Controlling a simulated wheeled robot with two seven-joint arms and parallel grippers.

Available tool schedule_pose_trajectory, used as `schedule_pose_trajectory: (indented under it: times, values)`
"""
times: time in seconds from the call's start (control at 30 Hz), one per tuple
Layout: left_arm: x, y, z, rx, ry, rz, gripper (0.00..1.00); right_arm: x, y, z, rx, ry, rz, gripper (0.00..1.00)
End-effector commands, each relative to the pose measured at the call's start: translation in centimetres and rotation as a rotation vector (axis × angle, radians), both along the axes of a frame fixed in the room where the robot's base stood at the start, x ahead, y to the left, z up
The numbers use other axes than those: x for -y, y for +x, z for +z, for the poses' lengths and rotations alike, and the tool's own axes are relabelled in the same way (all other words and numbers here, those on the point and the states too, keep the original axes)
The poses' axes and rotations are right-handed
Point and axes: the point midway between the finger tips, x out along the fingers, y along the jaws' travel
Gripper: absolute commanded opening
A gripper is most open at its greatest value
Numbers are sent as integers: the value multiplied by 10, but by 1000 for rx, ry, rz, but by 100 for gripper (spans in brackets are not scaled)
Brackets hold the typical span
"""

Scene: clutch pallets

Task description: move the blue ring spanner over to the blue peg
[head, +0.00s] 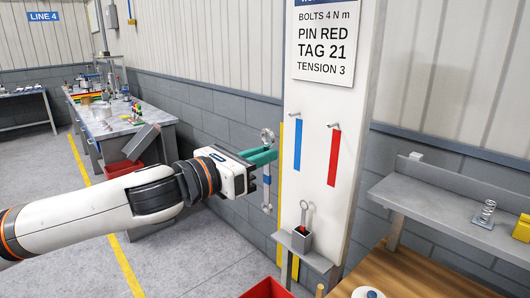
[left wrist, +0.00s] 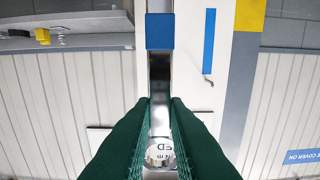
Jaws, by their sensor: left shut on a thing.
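The blue ring spanner, a silver spanner with a blue band (head: 267,180), hangs upright between the green fingers of my left gripper (head: 264,156). One ring end is above the fingers and the other below. In the left wrist view its blue band (left wrist: 159,31) is beyond the fingertips. The blue peg (head: 302,113) sticks out of the white board above a blue strip (head: 298,146), to the right of the spanner and apart from it. The strip also shows in the left wrist view (left wrist: 209,40). My right gripper is not in view.
A second peg (head: 334,126) stands above a red strip (head: 332,158). Below, a small grey holder (head: 301,240) on a ledge has another spanner (head: 304,213) upright in it. A grey shelf (head: 440,205) is at right and a workbench (head: 110,122) at far left.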

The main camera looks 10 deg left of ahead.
Motion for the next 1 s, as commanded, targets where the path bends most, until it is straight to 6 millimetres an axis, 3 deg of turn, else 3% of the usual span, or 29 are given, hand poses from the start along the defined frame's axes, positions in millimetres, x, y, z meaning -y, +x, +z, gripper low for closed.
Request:
schedule_pose_trajectory:
  times: [1.0]
  values:
    - [-24,-32,1,1,0,0,0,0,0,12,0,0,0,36]
